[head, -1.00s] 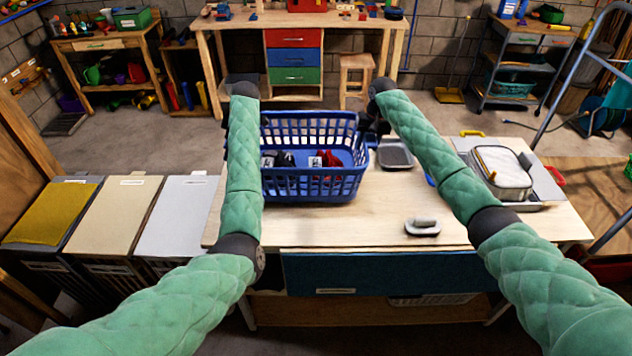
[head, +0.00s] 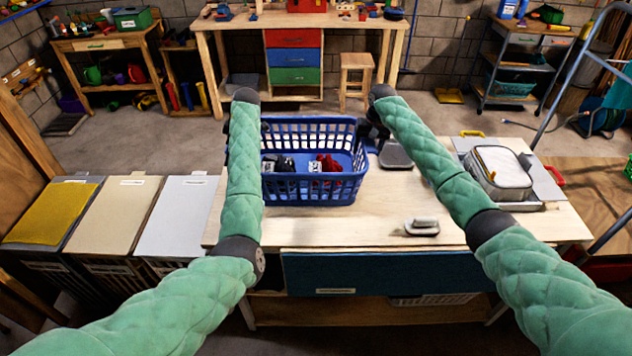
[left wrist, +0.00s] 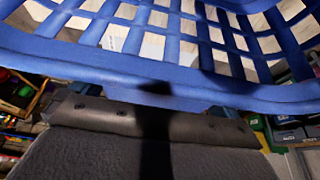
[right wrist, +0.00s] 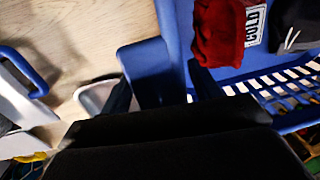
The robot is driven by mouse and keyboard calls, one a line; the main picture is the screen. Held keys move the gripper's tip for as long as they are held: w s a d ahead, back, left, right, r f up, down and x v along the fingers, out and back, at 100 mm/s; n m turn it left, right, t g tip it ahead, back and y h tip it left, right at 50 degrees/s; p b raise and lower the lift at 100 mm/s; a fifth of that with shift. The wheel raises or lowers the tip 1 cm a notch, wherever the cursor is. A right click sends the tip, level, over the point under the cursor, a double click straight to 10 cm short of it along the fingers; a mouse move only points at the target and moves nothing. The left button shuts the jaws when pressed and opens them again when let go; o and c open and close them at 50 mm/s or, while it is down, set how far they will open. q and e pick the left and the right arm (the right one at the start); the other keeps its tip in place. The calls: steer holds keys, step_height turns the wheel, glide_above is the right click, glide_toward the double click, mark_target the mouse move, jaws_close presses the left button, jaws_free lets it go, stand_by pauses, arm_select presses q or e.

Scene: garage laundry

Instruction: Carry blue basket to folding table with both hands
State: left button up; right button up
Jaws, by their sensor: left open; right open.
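The blue basket (head: 313,196) stands on the folding table (head: 380,215), left of its middle. It is upright and holds a red cloth (head: 325,163) and dark cloths (head: 280,163), partly hidden by its wall. My right gripper (head: 372,132) is at the basket's right end; in the right wrist view its open fingers (right wrist: 163,88) are on either side of a blue part of the basket's end. My left gripper is mostly hidden behind my forearm in the head view. In the left wrist view it is open (left wrist: 148,98), close under the basket's blue rim (left wrist: 120,65).
A grey tray (head: 396,156), an iron-like grey object (head: 422,226) and a grey-white case (head: 500,172) lie on the table right of the basket. Lidded bins (head: 110,215) stand left of the table. The table's front middle is clear.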

steer(key=shift+r, duration=0.5)
arm_select(q)
steer(key=v, duration=1.2)
arm_select(e)
steer(key=r, duration=0.3)
steer(key=d+r, duration=0.1)
steer(key=r, duration=0.7)
steer(key=shift+d, duration=0.25)
steer(key=shift+f, duration=0.1)
